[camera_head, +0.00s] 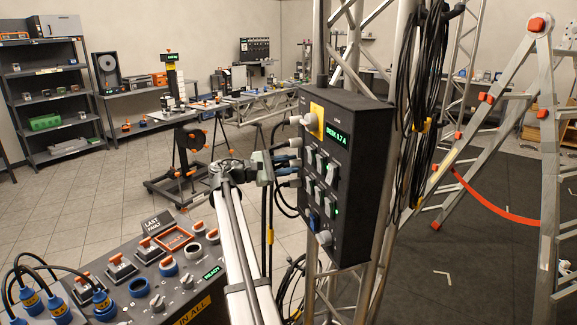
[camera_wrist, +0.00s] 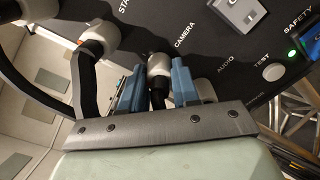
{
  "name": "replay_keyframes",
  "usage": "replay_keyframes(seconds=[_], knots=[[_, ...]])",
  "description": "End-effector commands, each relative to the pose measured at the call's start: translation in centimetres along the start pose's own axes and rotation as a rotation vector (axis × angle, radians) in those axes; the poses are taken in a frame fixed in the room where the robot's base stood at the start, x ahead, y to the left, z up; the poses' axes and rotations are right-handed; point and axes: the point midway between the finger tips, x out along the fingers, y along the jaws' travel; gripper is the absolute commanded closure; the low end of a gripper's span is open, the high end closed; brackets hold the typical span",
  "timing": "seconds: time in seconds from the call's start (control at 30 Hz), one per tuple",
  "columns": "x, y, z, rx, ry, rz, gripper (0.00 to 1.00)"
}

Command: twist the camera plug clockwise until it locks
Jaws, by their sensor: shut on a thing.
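The camera plug (camera_wrist: 158,64) has a pale grey collar and a black cable, and sits at the dark panel beside the word CAMERA. My gripper (camera_wrist: 157,88) has blue fingers on either side of it and is shut on it. The fingers partly hide the plug, so I cannot tell its turn or whether it is locked. In the head view my gripper (camera_head: 287,166) reaches the left side of the black power box (camera_head: 352,215). The camera plug cannot be told apart there.
Another plug (camera_wrist: 103,36) with a thick black cable sits left of my fingers. A white TEST button (camera_wrist: 273,72) and a green light (camera_wrist: 291,54) are to the right. Black cables (camera_head: 270,215) hang below my gripper. A control desk (camera_head: 150,275) stands front left.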

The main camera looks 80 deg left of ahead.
Motion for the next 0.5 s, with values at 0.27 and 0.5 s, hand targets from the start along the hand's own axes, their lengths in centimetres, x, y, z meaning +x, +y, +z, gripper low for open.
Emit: replay_keyframes(seconds=[0.27,0.5], knots=[[0.01,0.01,0.0,0.173,0.0,0.0,1.0],[0.02,0.04,0.01,0.382,0.0,0.0,1.0]])
